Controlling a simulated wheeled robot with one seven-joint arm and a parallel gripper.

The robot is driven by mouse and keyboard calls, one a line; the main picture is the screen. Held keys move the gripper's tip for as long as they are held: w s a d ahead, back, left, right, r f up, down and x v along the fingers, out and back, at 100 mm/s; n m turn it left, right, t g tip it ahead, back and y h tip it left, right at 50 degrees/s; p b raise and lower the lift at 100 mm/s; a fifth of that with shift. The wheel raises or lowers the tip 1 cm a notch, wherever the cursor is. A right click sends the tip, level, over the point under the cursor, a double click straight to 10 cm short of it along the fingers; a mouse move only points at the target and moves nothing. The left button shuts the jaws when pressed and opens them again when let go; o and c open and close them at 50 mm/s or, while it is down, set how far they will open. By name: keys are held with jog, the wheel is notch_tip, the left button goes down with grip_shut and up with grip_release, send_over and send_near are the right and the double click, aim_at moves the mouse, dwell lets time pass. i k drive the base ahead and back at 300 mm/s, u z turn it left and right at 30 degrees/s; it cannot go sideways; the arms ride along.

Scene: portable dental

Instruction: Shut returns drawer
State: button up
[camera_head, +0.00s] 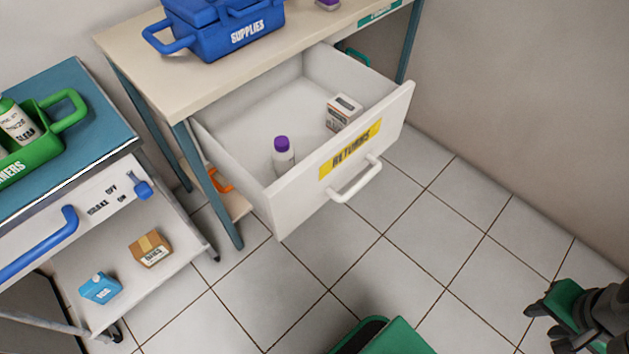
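The returns drawer (291,193) is white with a yellow "RETURNS" label (351,149) and a white bar handle (356,180). It stands pulled far out from under the beige table top (121,50). Inside it are a white bottle with a purple cap (284,157) and a small white box (343,112). My gripper (541,307) is at the lower right edge, dark with a green part. It is over the floor, well apart from the drawer front, and only partly in frame. Whether its fingers are open does not show.
A blue "SUPPLIES" box (225,27) stands on the table. At the left is a cart (105,135) with a green carrier (60,130), a blue handle and a lower shelf holding a carton (150,248) and a blue container (100,288).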

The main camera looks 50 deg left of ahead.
aim_at(236, 132)
jog(key=k, duration=0.35)
jog(key=u, duration=1.55)
jog(key=i, duration=0.5)
jog(key=u, duration=0.05)
jog(key=k, duration=1.25)
jog(key=u, duration=0.8)
jog(key=i, duration=1.15)
jog(key=z, duration=0.45)
